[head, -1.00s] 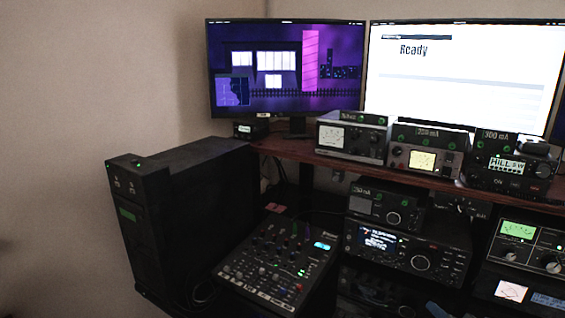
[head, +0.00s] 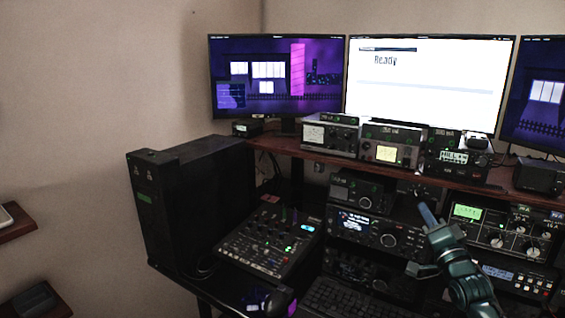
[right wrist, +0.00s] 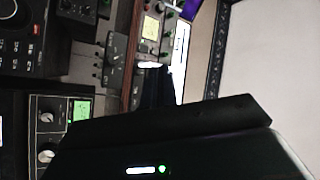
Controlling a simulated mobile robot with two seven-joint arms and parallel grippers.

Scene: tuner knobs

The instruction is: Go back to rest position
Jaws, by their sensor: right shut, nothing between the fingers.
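My right gripper (head: 427,214) shows at the lower right of the head view, in front of the radio sets. Its arm comes up from the bottom edge. It is shut with nothing held, and I see no knob in its grasp. In the right wrist view a large dark shape with small lights fills the lower middle, and I cannot tell the fingers apart there. My left gripper is not in view.
A black computer tower (head: 185,205) stands at left, beside a mixer (head: 268,240). A wooden shelf (head: 400,173) carries several meters under bright monitors. A radio with a green meter (head: 467,212) stands close to my right gripper. A keyboard (head: 345,300) lies below.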

